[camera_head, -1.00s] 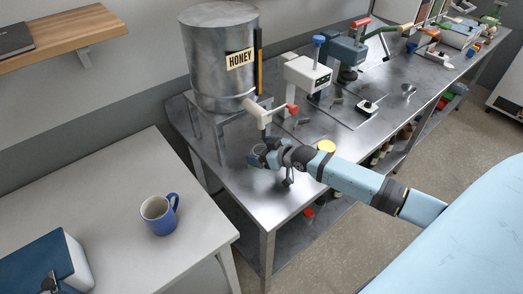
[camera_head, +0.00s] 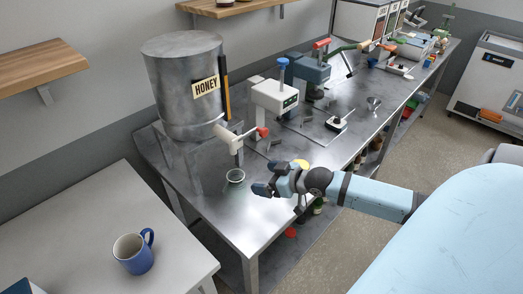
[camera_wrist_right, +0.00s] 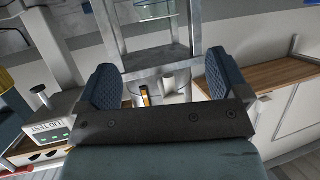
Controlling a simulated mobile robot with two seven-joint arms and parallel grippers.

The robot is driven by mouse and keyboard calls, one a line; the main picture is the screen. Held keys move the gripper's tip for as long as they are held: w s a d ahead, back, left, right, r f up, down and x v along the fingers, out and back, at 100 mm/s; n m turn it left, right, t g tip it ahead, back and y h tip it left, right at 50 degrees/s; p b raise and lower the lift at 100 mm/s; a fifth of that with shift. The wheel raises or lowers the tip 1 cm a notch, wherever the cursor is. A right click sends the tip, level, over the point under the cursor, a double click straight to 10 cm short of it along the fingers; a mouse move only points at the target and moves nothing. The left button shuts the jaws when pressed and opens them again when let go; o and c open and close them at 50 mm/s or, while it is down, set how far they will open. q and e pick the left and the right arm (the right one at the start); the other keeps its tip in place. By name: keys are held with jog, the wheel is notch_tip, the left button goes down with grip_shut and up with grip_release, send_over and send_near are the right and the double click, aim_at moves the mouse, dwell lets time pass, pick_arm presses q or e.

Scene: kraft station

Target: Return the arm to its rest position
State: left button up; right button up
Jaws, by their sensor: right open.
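My right arm reaches in from the right in the head view, with its gripper (camera_head: 264,189) above the front part of the metal table (camera_head: 215,205). The right wrist view shows the two blue padded fingers spread apart with nothing between them (camera_wrist_right: 160,85). A small round jar (camera_head: 235,176) stands on the table below the spout of the honey tank (camera_head: 185,95). The gripper is to the right of the jar and apart from it. My left gripper is in neither view.
A white device (camera_head: 273,97) and a blue-grey machine (camera_head: 308,72) stand farther along the table. A blue mug (camera_head: 133,254) is on the light table (camera_head: 70,235) at lower left. In the wrist view, a lid test device (camera_wrist_right: 45,128) shows at left. Open floor lies right of the metal table.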

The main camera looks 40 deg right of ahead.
dwell(0.5)
jog(key=s+a+f, duration=0.1)
jog(key=s+a+f+g, duration=0.1)
jog(key=s+a, duration=0.1)
jog(key=s+a+f+g, duration=0.1)
jog(key=a, duration=0.1)
jog(key=shift+s+a+h, duration=0.2)
jog(key=shift+s+h, duration=0.05)
jog(key=shift+h, duration=0.05)
jog(key=s+a+r+m+g+h, duration=0.15)
jog(key=s+a+g, duration=0.25)
jog(key=s, duration=0.5)
jog(key=s+a+f+m+g+h, duration=0.1)
jog(key=s+a+g+h, duration=0.15)
jog(key=s+a, duration=0.45)
jog(key=w+a+f+n+t+y+p, duration=0.1)
jog(key=w+a+f+t+y, duration=0.2)
jog(key=f, duration=0.9)
jog(key=w+a+t, duration=0.1)
jog(key=t, duration=0.2)
jog(key=shift+t, duration=0.35)
